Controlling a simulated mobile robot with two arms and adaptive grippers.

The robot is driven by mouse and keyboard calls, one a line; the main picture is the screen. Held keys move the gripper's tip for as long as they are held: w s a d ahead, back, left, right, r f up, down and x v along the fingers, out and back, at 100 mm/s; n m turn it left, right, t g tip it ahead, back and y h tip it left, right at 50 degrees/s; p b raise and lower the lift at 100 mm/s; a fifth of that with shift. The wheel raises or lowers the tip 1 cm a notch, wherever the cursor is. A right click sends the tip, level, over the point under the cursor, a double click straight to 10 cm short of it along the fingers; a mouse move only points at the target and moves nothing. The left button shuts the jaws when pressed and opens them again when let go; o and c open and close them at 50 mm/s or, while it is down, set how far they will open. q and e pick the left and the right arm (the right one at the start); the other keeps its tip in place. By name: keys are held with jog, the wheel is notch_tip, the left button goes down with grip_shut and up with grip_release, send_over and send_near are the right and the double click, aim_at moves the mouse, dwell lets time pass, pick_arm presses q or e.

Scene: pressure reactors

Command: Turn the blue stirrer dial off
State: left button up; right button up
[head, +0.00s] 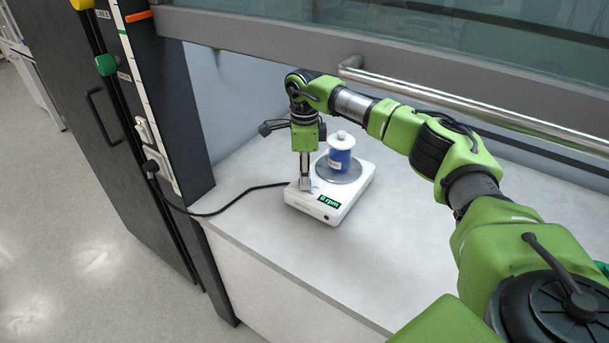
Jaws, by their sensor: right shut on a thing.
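A white magnetic stirrer (345,205) stands on the bench, with a round dark plate on top. A blue vessel with a white lid (340,157) stands upright on that plate. The stirrer's green display (328,202) reads 0 rpm. My right gripper (305,184) points down at the front left part of the stirrer, left of the display. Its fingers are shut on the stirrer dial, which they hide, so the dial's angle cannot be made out. My left gripper is not in view.
A raised sash with a metal handle bar (470,106) crosses above my right arm. A black cable (235,205) runs from the stirrer to a socket at the dark left post. The pale bench (370,265) is clear in front and to the right.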

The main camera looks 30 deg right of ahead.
jog(key=o, duration=1.1)
notch_tip(320, 180, up, 12)
dwell(0.5)
